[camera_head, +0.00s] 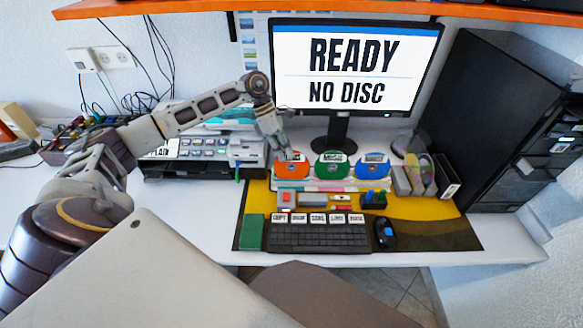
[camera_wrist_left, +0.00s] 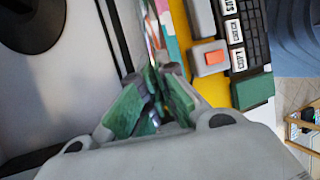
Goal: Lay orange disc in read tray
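The orange disc (camera_head: 291,170) stands upright at the left of a row of discs behind the keyboard, with a white label at its top. My left gripper (camera_head: 284,152) reaches down to its top edge. In the left wrist view, the green-padded fingers (camera_wrist_left: 153,76) come close together on either side of a thin edge-on disc. I cannot tell whether they press on it. A small pale piece (camera_head: 524,167) juts from the black tower's front and may be the read tray. My right gripper is out of view.
A green disc (camera_head: 332,166) and a blue disc (camera_head: 374,166) stand to the right of the orange one. The monitor (camera_head: 357,66) reads "READY / NO DISC". A keyboard (camera_head: 316,236), a mouse (camera_head: 385,233) and the black tower (camera_head: 490,110) are nearby. A printer-like unit (camera_head: 205,155) stands left.

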